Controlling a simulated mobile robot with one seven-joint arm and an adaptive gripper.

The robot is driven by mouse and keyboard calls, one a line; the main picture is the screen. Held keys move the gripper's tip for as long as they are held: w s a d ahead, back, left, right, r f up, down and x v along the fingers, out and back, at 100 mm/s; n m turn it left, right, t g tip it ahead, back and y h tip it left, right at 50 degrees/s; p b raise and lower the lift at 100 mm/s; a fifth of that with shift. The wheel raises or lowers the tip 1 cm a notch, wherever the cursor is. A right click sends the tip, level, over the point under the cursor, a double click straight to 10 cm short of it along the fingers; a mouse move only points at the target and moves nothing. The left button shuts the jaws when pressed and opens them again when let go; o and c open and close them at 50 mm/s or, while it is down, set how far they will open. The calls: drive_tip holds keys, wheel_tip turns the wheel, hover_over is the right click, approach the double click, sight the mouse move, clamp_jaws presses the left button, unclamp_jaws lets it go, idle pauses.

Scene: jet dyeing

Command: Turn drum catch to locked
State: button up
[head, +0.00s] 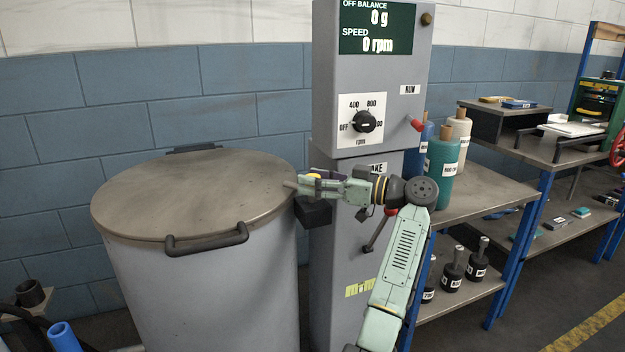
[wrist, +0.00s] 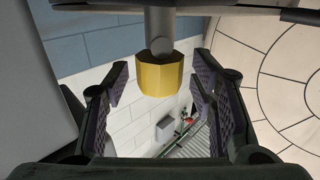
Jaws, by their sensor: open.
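The drum (head: 205,290) stands at left in the head view, with its round lid (head: 195,190) down. My gripper (head: 318,186) is at the lid's right edge, beside the grey control column (head: 345,265). A yellow faceted knob (wrist: 160,76) on a grey stem (wrist: 159,30), which appears to be the drum catch, shows in the wrist view. My gripper (wrist: 158,92) is open, with one padded finger on each side of the knob and gaps between. In the head view the fingers mostly hide the catch, so its locked or unlocked position cannot be told.
A black block (head: 313,211) juts from the column below my gripper. The black lid handle (head: 207,240) is at the drum's front.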

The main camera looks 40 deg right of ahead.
drive_tip(key=v, duration=1.1)
drive_tip(key=shift+s, duration=0.15)
